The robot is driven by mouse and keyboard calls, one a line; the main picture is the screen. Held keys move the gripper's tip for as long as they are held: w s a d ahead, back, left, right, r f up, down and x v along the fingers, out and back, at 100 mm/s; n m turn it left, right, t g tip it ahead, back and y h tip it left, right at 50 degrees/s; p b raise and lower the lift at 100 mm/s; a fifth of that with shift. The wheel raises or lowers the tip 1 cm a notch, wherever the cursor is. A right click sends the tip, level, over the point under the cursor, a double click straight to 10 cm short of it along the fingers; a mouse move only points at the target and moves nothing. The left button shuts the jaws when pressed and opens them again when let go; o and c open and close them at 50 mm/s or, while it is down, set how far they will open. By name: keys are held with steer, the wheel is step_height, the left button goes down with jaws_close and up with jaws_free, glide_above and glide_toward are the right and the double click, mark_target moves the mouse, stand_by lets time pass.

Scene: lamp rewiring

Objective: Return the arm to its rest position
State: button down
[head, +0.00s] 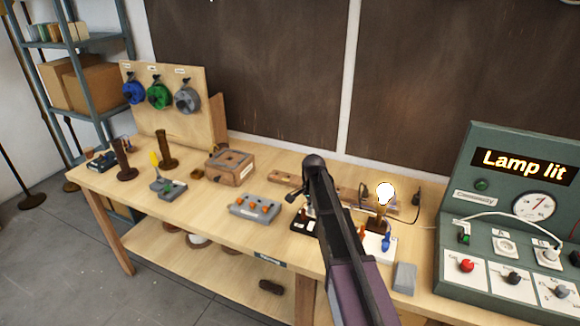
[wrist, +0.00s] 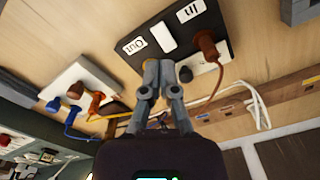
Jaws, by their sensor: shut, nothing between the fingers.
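My arm (head: 338,235) reaches from the bottom of the head view up over the bench, its dark elbow or wrist joint at the top. My gripper (wrist: 166,72) shows in the wrist view with its two grey fingers together and nothing between them. Its tips are in front of the lower edge of a black board (wrist: 185,22) marked "In" and "Out"; I cannot tell whether they touch it. In the head view the arm hides part of this area. The lamp bulb (head: 385,192) glows white on its stand to the right of the arm.
A green test panel (head: 482,150) reading "Lamp lit" stands at the right. A grey tray (head: 254,208), wooden box (head: 230,167) and spool board (head: 195,82) are to the left. A white block (wrist: 78,88) with blue and orange leads and loose cables lie near the gripper.

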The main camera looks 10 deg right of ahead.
steer(key=s+n, duration=1.2)
steer(key=s, duration=1.3)
steer(key=shift+d, duration=0.15)
